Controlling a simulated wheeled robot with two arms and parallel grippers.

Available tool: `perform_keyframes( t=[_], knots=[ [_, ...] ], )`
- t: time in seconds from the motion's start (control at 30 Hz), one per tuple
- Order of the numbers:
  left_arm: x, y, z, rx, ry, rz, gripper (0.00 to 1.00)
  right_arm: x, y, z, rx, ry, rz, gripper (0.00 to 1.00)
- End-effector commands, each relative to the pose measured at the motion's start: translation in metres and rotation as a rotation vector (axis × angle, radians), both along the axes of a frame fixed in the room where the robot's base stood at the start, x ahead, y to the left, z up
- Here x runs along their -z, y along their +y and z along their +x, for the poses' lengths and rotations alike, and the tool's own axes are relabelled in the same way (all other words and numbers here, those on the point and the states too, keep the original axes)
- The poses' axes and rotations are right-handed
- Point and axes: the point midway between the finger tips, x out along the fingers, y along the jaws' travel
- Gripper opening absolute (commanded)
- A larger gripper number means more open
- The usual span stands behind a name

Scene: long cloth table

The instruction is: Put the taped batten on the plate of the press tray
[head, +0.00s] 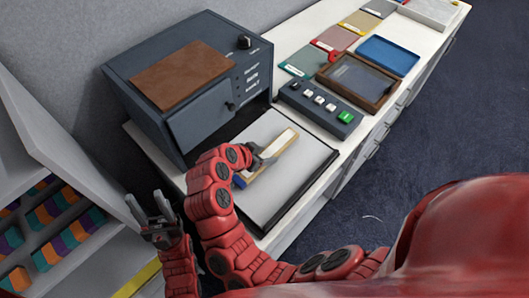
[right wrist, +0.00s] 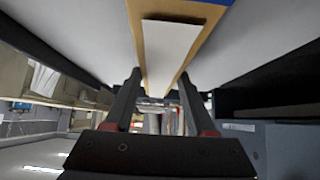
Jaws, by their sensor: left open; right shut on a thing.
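The taped batten (head: 279,146) is a pale wooden strip with a white band on its face and a blue end. My right gripper (head: 262,158) is shut on it. In the right wrist view the batten (right wrist: 178,50) runs up from between the two fingers (right wrist: 160,105), blue at the far end. The batten is over the grey plate (head: 283,183) of the dark-edged press tray; I cannot tell whether it touches. My right arm hides part of the tray's left side. My left gripper (head: 158,230) is open and empty, left of the tray.
A dark blue-grey press box (head: 190,85) with a brown top panel stands behind the tray. A button box (head: 320,108) with a green key, a brown frame (head: 357,82) and a blue tray (head: 388,55) lie to the right. Shelves with coloured blocks (head: 45,220) are at left.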

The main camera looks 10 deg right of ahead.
Motion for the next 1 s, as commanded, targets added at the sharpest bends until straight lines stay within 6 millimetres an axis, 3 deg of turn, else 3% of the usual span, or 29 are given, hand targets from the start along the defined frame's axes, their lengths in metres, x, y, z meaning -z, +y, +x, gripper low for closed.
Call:
perform_keyframes(
  t=[0.4,0.43,0.57,1.0],
  knots=[
    [0.002,0.0,0.0,0.0,0.0,0.0,0.5,0.01,0.0,0.0,0.0,-0.003,0.0,0.0],
    [0.0,0.0,0.0,0.0,0.0,0.0,0.5,0.009,0.0,0.0,-0.001,-0.002,0.0,0.61],
    [-0.001,0.0,0.0,0.0,0.0,0.0,0.5,0.008,0.0,0.0,-0.001,-0.002,0.0,0.84],
    [-0.004,0.0,0.0,0.0,0.0,0.0,0.5,0.0,-0.001,0.004,0.001,-0.005,0.001,0.85]
  ],
)
